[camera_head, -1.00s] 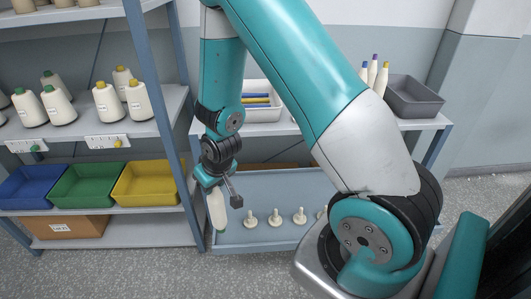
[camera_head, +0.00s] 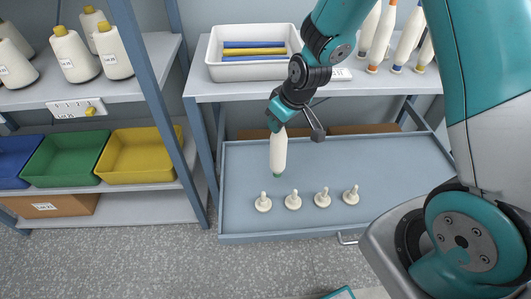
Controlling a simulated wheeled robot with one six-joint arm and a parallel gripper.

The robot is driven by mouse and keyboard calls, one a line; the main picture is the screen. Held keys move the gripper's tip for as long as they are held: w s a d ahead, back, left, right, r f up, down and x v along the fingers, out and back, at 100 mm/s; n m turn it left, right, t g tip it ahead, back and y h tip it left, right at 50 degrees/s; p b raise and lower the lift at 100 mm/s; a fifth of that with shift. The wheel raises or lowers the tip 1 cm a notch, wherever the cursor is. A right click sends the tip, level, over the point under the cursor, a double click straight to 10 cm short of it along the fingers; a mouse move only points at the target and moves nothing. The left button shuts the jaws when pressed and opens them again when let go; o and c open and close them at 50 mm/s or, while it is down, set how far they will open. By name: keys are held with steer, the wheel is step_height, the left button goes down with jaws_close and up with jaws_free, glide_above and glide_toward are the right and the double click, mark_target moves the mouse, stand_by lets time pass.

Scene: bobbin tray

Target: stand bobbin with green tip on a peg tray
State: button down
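My gripper (camera_head: 278,129) is shut on the upper end of a white bobbin (camera_head: 278,153) with a green tip. The bobbin hangs almost upright, green tip down, over the left part of the peg tray (camera_head: 400,180). The tray is a blue-grey, low-walled shelf with a row of several cream pegs on round bases. The green tip appears behind the two leftmost pegs, the first peg (camera_head: 263,202) and the second peg (camera_head: 293,200). Its height above the tray floor is hard to tell. All the visible pegs are bare.
Above the tray is a shelf with a white bin (camera_head: 252,70) of blue and yellow bobbins and several standing bobbins at right. A rack at left holds thread cones, a green bin (camera_head: 66,160) and a yellow bin (camera_head: 140,158). The rack post stands left of the tray.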

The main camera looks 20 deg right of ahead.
steer(key=a+f+n+y+b, duration=0.1)
steer(key=a+f+n+b, duration=0.3)
steer(key=f+b, duration=0.4)
steer(key=shift+w+a+f+n+g+y+b, duration=0.25)
steer(key=shift+a+n+g+b, duration=0.2)
steer(key=shift+b, duration=0.7)
steer(key=shift+d, duration=0.2)
stand_by(0.4)
steer(key=shift+f+b, duration=1.9)
steer(key=shift+f, duration=0.65)
steer(key=c, duration=0.8)
jaws_free()
steer(key=shift+s, duration=0.1)
steer(key=shift+o, duration=0.2)
steer(key=p+v, duration=0.2)
steer(key=v, duration=1.5)
steer(key=shift+r+p, duration=0.15)
steer(key=shift+p, duration=0.15)
